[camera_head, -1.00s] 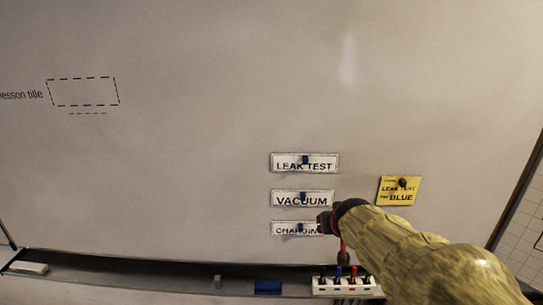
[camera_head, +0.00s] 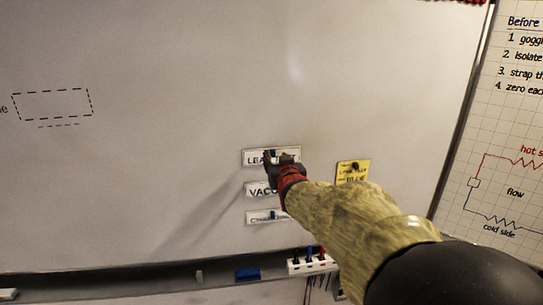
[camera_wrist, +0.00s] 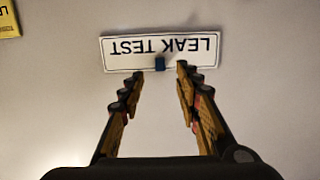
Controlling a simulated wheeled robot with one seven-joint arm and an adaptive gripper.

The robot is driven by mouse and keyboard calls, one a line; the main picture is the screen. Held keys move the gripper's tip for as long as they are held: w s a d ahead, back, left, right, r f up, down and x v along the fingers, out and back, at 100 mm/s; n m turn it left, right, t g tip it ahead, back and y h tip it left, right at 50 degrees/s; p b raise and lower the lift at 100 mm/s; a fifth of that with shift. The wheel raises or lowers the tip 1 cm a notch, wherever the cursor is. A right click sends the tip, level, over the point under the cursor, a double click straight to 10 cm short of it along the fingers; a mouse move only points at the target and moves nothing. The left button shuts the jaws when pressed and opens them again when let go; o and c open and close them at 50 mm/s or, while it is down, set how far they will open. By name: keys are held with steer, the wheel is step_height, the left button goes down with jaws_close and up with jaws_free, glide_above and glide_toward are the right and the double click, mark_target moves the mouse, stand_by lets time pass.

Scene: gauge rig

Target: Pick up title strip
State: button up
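The LEAK TEST title strip (camera_head: 258,157) is on the whiteboard, the top one of three strips. I cannot tell whether the fingertips touch the board. In the head view my gripper (camera_head: 282,160) covers the right part of the strip. The VACUUM strip (camera_head: 261,190) and the CHARGING strip (camera_head: 259,218) are below, the former partly hidden by my arm.
A yellow note (camera_head: 352,171) is on the board to the right. A dashed box (camera_head: 52,104) is at the left. A blue eraser (camera_head: 247,274) and a marker holder (camera_head: 312,264) are at the tray below. A chart (camera_head: 508,150) hangs at the right.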

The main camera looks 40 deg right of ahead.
mark_target(274, 153)
steer(key=p+x, duration=0.2)
steer(key=x, duration=0.2)
steer(key=shift+w+d, duration=0.2)
steer(key=shift+w, duration=0.15)
steer(key=shift+a, duration=0.1)
steer(key=shift+c, duration=1.4)
jaws_close()
